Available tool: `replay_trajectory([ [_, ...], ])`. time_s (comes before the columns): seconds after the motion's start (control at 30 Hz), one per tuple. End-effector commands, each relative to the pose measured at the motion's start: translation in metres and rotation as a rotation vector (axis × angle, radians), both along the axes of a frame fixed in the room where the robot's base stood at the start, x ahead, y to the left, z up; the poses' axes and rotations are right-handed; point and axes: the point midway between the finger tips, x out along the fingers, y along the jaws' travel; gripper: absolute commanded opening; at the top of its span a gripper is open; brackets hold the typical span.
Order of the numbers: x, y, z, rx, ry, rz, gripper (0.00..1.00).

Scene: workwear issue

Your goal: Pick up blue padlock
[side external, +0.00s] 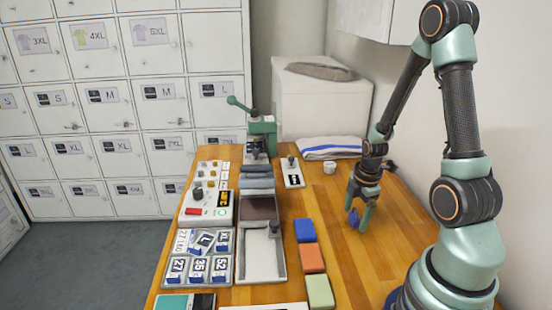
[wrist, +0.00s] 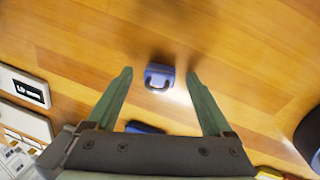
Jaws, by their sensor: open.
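In the side external view the padlock (side external: 353,217) is small and partly hidden by my gripper's fingers. My gripper (side external: 357,216) is open, pointing down, with its green fingers low over the table around the padlock. In the wrist view the two fingertips of my gripper (wrist: 160,72) appear on either side of the padlock, with a gap at each side. I cannot tell how far above the table the tips are.
Blue (side external: 304,231), orange (side external: 313,258) and green (side external: 319,291) blocks stand in a row left of my gripper. A white cup (side external: 329,168) and folded towel (side external: 331,148) are behind.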

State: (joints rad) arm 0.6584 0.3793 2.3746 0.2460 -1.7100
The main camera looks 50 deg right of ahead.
Motion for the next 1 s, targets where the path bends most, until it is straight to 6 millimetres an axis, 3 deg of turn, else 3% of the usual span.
replay_trajectory([
  [0.2, 0.000, 0.000, 0.000, 0.000, -0.001, 0.000, 0.85],
  [0.27, 0.000, 0.000, 0.000, 0.000, -0.001, 0.000, 0.66],
  [0.43, 0.000, 0.000, 0.000, 0.000, 0.000, 0.000, 0.01],
  [0.8, 0.000, 0.000, 0.001, 0.000, -0.001, 0.000, 0.00],
  [1.0, 0.001, -0.001, 0.013, -0.003, -0.003, 0.000, 0.00],
])
